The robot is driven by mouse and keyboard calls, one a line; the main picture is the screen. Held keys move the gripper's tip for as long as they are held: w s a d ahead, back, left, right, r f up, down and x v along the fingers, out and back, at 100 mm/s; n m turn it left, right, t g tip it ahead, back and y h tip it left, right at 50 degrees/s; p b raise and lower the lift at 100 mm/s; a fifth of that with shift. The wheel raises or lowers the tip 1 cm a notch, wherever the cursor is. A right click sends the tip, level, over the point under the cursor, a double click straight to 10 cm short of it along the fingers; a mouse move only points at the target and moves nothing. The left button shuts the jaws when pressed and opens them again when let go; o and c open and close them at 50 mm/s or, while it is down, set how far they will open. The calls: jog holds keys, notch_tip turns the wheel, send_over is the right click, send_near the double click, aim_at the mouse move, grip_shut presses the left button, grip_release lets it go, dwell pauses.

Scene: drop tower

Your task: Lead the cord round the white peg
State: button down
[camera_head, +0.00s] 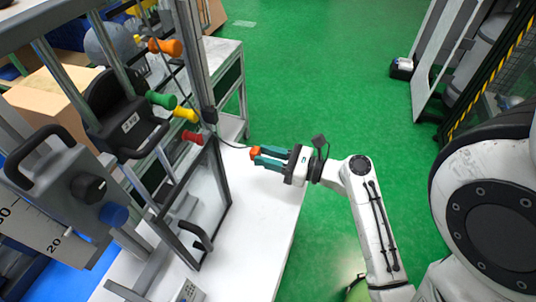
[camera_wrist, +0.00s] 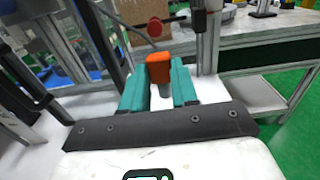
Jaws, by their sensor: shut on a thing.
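My gripper (camera_head: 262,158) has teal fingers and is shut on an orange cord end (camera_head: 255,152), held out to the right of the tower frame above the white table. The orange end also shows between the fingers in the wrist view (camera_wrist: 159,68). A thin dark cord (camera_head: 226,143) runs from it left toward the frame. Pegs stick out of the tower: orange (camera_head: 166,47), green (camera_head: 161,99), yellow (camera_head: 186,114) and red (camera_head: 193,136). The red peg (camera_wrist: 155,27) stands beyond the orange end in the wrist view. I cannot make out a white peg.
The white table (camera_head: 252,215) is clear below my gripper. A metal upright (camera_head: 194,60) and a clear-panelled frame (camera_head: 208,190) stand left of it. A black weight block (camera_head: 125,120) hangs in the tower. Green floor (camera_head: 310,80) is open to the right.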

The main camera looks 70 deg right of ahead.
jog(key=shift+r, duration=0.15)
jog(key=s+p, duration=0.2)
jog(key=s, duration=0.5)
jog(key=shift+s, duration=0.3)
jog(key=shift+w+d, duration=0.1)
jog(key=shift+d, duration=0.05)
dwell(0.4)
